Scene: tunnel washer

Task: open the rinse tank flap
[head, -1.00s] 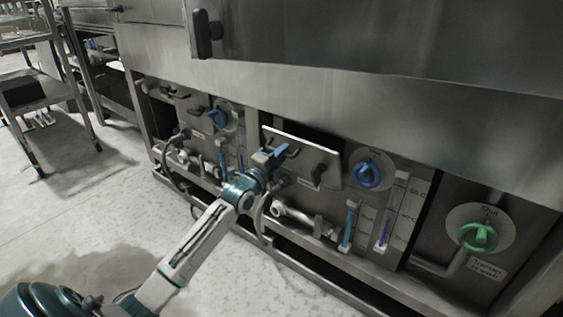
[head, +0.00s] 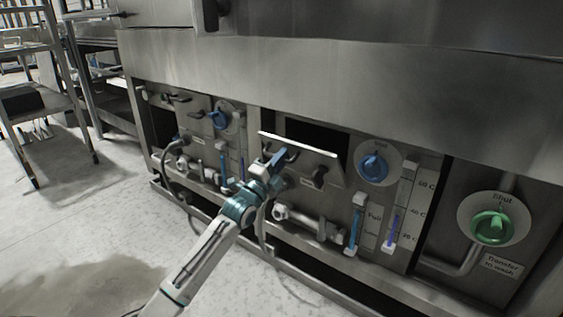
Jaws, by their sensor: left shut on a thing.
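A flat metal flap (head: 330,165) in the middle of the lower machine front is tilted outward at its top edge, with a dark opening (head: 318,135) showing behind it. My left gripper (head: 278,158) is shut on the flap's handle at the flap's left part. The fingers hide much of that handle. A dark latch knob (head: 318,177) sits on the flap's right part. My right gripper is not in view.
A blue dial (head: 374,167) and blue level gauges (head: 356,222) are right of the flap. A green dial (head: 492,227) is farther right. A pipe with a valve (head: 305,220) runs below. A rack (head: 40,120) stands at the left on open floor.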

